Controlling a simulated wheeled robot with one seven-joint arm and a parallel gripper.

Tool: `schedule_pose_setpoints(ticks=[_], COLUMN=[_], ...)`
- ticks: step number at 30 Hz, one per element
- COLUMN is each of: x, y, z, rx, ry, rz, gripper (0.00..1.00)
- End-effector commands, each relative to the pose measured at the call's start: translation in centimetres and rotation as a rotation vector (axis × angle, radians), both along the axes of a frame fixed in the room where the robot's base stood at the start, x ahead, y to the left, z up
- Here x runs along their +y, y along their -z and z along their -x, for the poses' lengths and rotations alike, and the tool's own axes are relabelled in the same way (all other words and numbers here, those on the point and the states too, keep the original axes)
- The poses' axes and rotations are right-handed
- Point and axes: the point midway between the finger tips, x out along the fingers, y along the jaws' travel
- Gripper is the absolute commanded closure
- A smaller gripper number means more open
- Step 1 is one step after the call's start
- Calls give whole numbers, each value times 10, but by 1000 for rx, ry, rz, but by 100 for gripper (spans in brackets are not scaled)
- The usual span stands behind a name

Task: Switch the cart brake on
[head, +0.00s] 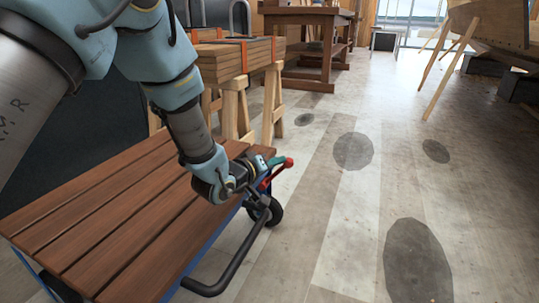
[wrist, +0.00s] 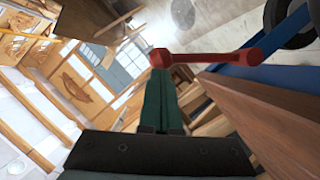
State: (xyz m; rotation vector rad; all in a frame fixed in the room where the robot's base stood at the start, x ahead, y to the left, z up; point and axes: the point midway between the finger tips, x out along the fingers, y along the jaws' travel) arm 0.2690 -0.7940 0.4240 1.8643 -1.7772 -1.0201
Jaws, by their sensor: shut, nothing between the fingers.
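The cart has a brown slatted wooden deck (head: 110,215), a blue frame and a black tubular handle (head: 235,262). A red brake lever (head: 272,176) with a rounded red end stands at the cart's far right corner, above a black wheel (head: 270,214). In the wrist view the lever (wrist: 205,57) lies across the picture from a knob on the left to a thicker end at the blue frame. My gripper (wrist: 160,74) is shut and empty. Its dark green fingertips (head: 271,161) are at the lever's knob end; I cannot tell whether they touch. The fingers partly overlap the knob.
Stacked planks (head: 235,60) on wooden trestles (head: 235,108) stand just beyond the cart. A wooden workbench (head: 308,50) is farther back, and a propped wooden hull (head: 490,22) is at the upper right. The plank floor (head: 345,215) right of the cart is clear, with dark round patches.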

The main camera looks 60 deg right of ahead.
Motion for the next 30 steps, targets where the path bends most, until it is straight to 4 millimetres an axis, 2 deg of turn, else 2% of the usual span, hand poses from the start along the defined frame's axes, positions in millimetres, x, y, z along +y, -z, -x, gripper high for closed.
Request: schedule_pose_setpoints(ticks=[1, 9, 21, 30], x=[-1, -6, -11, -12], y=[2, 22, 53, 64], z=[8, 34, 56, 60], rx=[-40, -291, -592, -591], ry=[4, 4, 3, 0], rz=[-11, -59, -116, -116], gripper=[100, 100, 100, 100])
